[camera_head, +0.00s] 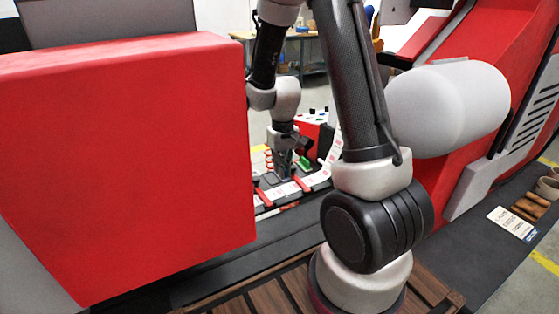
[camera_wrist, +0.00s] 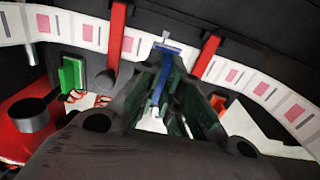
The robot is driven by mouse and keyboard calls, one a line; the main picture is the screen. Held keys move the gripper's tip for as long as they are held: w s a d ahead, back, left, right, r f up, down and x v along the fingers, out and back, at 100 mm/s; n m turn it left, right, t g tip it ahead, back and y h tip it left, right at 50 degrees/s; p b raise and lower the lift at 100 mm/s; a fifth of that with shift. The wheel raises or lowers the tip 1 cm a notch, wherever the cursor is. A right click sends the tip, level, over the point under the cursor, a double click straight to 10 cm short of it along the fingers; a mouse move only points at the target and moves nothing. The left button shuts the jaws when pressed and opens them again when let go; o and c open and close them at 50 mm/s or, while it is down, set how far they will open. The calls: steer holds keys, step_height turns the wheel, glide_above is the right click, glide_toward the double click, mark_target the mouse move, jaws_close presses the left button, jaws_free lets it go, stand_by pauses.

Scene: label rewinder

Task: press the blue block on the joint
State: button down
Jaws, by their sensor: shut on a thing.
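In the wrist view my gripper (camera_wrist: 168,82) is shut on the blue block (camera_wrist: 157,88), which shows as a blue stem with a flat blue head at the far end. The head is at the near edge of the white label web (camera_wrist: 139,44), between two red clamps (camera_wrist: 117,42) (camera_wrist: 209,54). I cannot tell whether it touches the web. The joint itself is not clearly visible; the block and fingers cover part of that spot. In the head view my gripper (camera_head: 284,163) points down at the web (camera_head: 286,190), small and partly hidden.
A green block (camera_wrist: 73,76) stands left of my gripper in the wrist view, near a dark round cup (camera_wrist: 33,112) on a red part. In the head view a large red panel (camera_head: 125,160) fills the left. A grey roll (camera_head: 448,100) and a white card (camera_head: 512,222) are at right.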

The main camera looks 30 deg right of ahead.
mark_target(282, 191)
steer(key=shift+f, duration=1.35)
steer(key=shift+f, duration=0.4)
steer(key=shift+f, duration=0.8)
steer(key=shift+f, duration=0.65)
stand_by(1.3)
steer(key=shift+r, duration=0.1)
steer(key=shift+r, duration=2.45)
steer(key=shift+r, duration=0.1)
steer(key=shift+r, duration=1.4)
